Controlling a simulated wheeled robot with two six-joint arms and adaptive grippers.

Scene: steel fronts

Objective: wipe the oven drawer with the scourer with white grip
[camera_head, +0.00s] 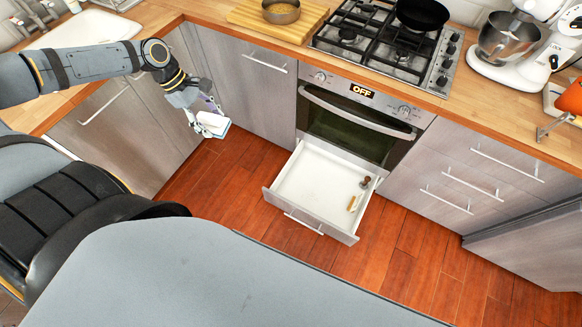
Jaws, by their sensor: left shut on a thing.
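The oven drawer (312,181) is pulled open below the oven; its inside is white. A small brownish stick-like thing (352,203) and a dark round-ended thing (365,182) lie at its right side. My left gripper (204,117) is shut on the scourer with white grip (213,123), held in the air left of the drawer and apart from it. The scourer shows a white part and a thin pinkish part; the fingers hide some of it. My right gripper is not in view.
The oven (352,120) shows OFF on its display. A hob (385,40) with a dark pan (422,14), a board with a pot (281,10) and a stand mixer (510,45) stand on the worktop. The wooden floor around the drawer is clear.

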